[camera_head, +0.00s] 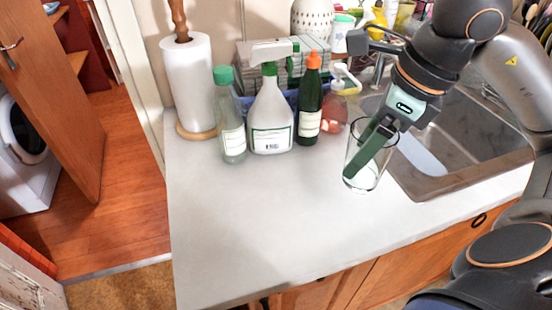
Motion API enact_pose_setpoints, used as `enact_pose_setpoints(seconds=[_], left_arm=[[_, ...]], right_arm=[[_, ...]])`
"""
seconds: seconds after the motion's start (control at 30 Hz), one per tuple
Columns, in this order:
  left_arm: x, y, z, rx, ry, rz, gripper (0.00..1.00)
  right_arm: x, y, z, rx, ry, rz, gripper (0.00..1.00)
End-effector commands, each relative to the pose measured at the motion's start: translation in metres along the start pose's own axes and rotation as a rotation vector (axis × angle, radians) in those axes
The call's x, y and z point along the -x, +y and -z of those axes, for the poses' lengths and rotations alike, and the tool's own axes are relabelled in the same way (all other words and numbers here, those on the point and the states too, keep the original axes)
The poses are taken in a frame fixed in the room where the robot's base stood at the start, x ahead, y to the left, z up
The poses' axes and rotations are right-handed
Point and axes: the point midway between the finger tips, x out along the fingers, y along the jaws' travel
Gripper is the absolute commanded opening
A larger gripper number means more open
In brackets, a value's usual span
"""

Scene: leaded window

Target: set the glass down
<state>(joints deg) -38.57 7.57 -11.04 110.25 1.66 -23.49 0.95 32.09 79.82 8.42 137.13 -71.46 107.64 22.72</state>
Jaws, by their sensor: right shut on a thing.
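A clear drinking glass (352,182) appears upright near the left edge of the sink, over the white counter (260,220). My right gripper (362,165) comes down from the upper right and is shut on the glass, with a green finger reaching into or across it. I cannot tell whether the glass's base touches the counter. My left gripper is not in view.
A paper towel roll (188,85), a clear bottle (231,125), a white spray bottle (271,118) and a dark green bottle (309,110) stand behind. The metal sink (465,150) lies to the right. The counter's front left is clear.

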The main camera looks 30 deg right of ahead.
Motion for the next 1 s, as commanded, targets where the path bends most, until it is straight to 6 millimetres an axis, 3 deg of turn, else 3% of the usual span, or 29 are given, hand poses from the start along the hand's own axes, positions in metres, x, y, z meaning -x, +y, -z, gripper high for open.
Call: enact_pose_setpoints(seconds=[0.13,0.5,0.7,1.0], left_arm=[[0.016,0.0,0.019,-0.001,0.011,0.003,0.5],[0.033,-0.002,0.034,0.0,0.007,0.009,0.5],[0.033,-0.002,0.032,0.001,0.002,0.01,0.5],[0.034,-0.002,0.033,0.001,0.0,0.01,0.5]], right_arm=[[-0.006,-0.001,-0.017,0.006,-0.001,-0.004,0.09],[-0.059,-0.01,-0.073,0.006,-0.002,-0.008,0.09],[-0.104,-0.015,-0.087,0.004,0.0,-0.004,0.09],[-0.133,-0.018,-0.099,0.004,0.0,-0.004,0.09]])
